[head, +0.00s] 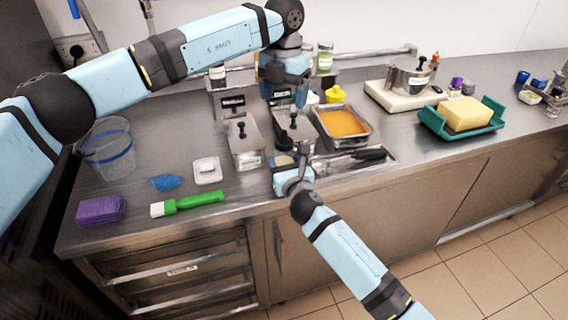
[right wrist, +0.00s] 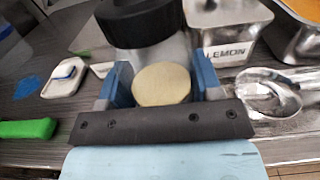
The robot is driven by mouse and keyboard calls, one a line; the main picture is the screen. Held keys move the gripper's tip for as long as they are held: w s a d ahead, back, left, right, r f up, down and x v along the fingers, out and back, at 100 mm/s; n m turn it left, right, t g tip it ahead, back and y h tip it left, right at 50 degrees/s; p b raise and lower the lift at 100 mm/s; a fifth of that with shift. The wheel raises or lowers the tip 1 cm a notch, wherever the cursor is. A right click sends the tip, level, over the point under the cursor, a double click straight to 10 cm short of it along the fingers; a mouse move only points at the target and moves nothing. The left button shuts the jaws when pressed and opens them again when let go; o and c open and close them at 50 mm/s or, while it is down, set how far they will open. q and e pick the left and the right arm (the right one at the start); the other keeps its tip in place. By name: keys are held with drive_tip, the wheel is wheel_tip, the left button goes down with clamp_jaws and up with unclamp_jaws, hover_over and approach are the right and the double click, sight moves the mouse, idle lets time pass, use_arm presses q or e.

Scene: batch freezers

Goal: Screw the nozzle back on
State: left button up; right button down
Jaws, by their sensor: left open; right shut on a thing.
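My right gripper (head: 290,163) is low at the front edge of the counter. In the right wrist view its blue fingers (right wrist: 160,85) are shut on a grey cylindrical thing (right wrist: 178,50) with a round beige face (right wrist: 162,85). A wide black part (right wrist: 138,18) shows at the top of it. I cannot tell whether this thing is the nozzle or what it belongs to. My left gripper (head: 285,97) is open and points down above the metal containers behind the right gripper. No nozzle can be made out clearly.
Lidded metal containers (head: 242,148), one labelled LEMON (right wrist: 226,52), stand close to both grippers. A pan of orange stuff (head: 343,123) is to the right. A green brush (head: 188,204), white dish (head: 207,170), blue cloth (head: 164,182), purple sponge (head: 101,211) and clear bucket (head: 107,150) are left.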

drive_tip(key=shift+c, duration=1)
unclamp_jaws()
use_arm(q)
drive_tip(key=shift+r+p, duration=0.4)
use_arm(e)
drive_tip(key=v, duration=1.4)
drive_tip(key=shift+w, duration=0.1)
